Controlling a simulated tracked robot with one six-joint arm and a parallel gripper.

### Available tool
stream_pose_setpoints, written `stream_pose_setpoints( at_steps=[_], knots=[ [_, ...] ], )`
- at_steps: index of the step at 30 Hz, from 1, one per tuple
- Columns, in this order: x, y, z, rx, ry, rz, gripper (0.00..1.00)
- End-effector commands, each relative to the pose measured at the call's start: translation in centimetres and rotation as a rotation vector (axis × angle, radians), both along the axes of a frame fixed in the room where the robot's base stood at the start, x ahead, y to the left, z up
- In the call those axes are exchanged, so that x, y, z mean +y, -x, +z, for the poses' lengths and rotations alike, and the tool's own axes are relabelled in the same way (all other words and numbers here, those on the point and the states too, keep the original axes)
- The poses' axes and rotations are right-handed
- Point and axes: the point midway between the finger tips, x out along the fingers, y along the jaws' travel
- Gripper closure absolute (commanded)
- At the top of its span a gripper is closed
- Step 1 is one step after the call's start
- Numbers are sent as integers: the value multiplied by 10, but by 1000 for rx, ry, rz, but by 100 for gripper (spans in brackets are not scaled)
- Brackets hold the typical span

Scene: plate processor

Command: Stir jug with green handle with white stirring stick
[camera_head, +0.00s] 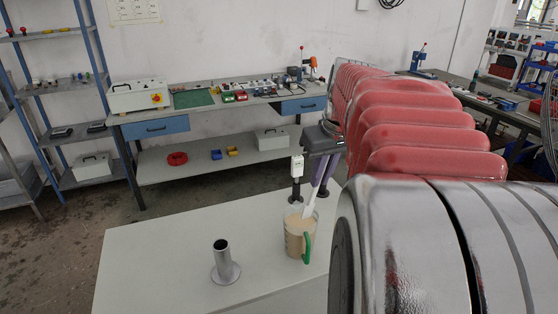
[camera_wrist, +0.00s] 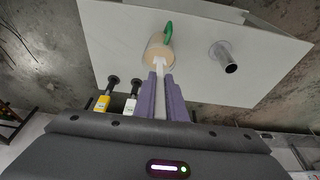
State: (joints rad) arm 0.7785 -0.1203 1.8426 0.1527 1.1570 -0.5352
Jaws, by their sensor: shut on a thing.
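The jug with the green handle (camera_head: 296,238) stands upright on the white table, holding something beige. Its green handle (camera_head: 307,248) faces the front right in the head view. The jug also shows in the wrist view (camera_wrist: 153,55), at the top centre. My gripper (camera_wrist: 161,84) is shut on the white stirring stick (camera_wrist: 160,64), between its purple fingers. In the head view the stick (camera_head: 310,203) slants down to the jug, with its lower end at or inside the opening. How deep it reaches is hidden.
A metal tube on a round base (camera_head: 223,262) stands left of the jug. Two black-based holders, one with a white top (camera_head: 297,167) and one with a yellow top (camera_wrist: 102,103), stand close behind the jug. The table's left part (camera_head: 150,260) is clear.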

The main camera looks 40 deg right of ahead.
Motion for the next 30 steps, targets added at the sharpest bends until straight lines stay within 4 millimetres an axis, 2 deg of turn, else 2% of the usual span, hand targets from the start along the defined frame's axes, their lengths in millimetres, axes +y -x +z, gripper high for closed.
stream_pose_setpoints(
  at_steps=[2, 30],
  knots=[
    [1, 3, -3, 0, 0, -1, 100],
    [-4, -12, -54, 1, -1, -1, 100]
  ],
)
